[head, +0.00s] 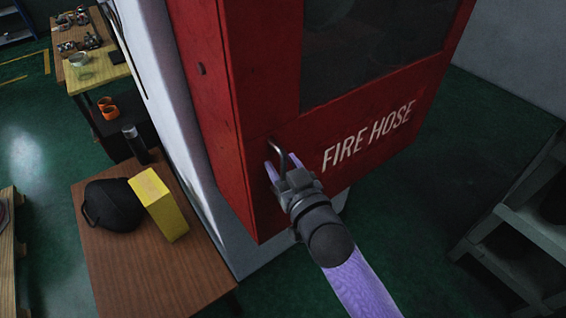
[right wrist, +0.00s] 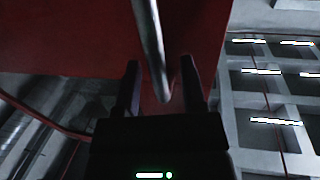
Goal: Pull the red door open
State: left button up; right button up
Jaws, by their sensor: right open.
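The red door (head: 365,135) is the front of a fire hose cabinet, with a dark window and white "FIRE HOSE" lettering. It looks closed against the cabinet. A metal bar handle (head: 277,148) stands on its lower left part. My right gripper (head: 281,166) is at the handle, with its two fingers open. In the right wrist view the handle (right wrist: 150,45) comes down between the open fingers (right wrist: 160,85), and the red surface lies behind it. I cannot tell whether a finger touches the handle. My left gripper is not in view.
A brown table (head: 120,260) at the lower left holds a black rounded bag (head: 112,205), a yellow box (head: 158,203) and a dark bottle (head: 135,145). Grey shelving (head: 520,225) stands at the right. Green floor (head: 420,235) is open between the cabinet and the shelving.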

jog(key=shift+w+a, duration=0.1)
grip_shut()
dwell(1.4)
